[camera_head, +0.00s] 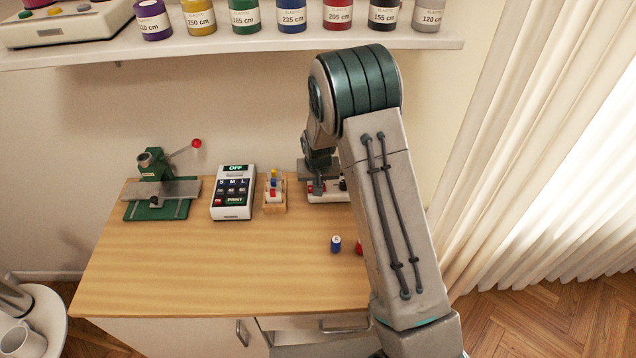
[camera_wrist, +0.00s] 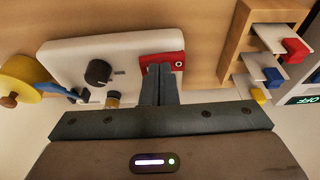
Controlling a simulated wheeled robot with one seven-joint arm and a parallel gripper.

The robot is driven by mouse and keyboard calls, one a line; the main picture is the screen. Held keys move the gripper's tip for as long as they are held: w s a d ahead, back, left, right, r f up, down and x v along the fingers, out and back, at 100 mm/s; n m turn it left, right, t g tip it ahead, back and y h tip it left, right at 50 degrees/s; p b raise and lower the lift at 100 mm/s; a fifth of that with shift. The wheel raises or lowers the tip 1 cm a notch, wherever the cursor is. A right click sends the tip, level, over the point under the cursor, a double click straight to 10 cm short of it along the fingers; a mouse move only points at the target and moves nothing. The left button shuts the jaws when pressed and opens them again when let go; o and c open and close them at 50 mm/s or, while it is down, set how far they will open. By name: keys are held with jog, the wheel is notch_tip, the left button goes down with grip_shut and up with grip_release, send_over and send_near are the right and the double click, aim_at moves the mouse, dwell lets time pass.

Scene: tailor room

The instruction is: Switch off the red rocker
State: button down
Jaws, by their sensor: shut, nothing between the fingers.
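The red rocker (camera_wrist: 179,62) sits at one end of a white box (camera_wrist: 70,58) in the wrist view. A small white circle mark shows on its right part. My gripper (camera_wrist: 158,70) is shut and empty, with its fingertips over the left part of the rocker, hiding some of it. They look in contact or very close; I cannot tell which. In the head view the white box (camera_head: 330,197) stands at the table's back right, partly hidden by my arm, and my gripper (camera_head: 318,187) is over its left end.
A black knob (camera_wrist: 98,72) is on the same box. A wooden rack (camera_head: 275,207) with coloured switches, a label device (camera_head: 233,192) reading OFF and a green press (camera_head: 160,190) stand to the left. Small spools (camera_head: 336,244) lie in front. A shelf (camera_head: 240,45) hangs above.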

jog(key=a+b+v, duration=0.1)
jog(key=a+v, duration=0.2)
jog(key=v, duration=1)
jog(key=shift+w+r, duration=0.2)
jog(key=shift+w, duration=0.2)
jog(key=s+d+r, duration=0.4)
jog(key=s+r, duration=0.1)
jog(key=s, duration=0.2)
jog(key=s+d+r, duration=0.4)
jog(key=s+r, duration=0.2)
jog(key=s, duration=0.1)
jog(key=s+d+r, duration=0.1)
jog(key=s+d, duration=0.3)
jog(key=s, duration=1.1)
jog(key=shift+s, duration=0.3)
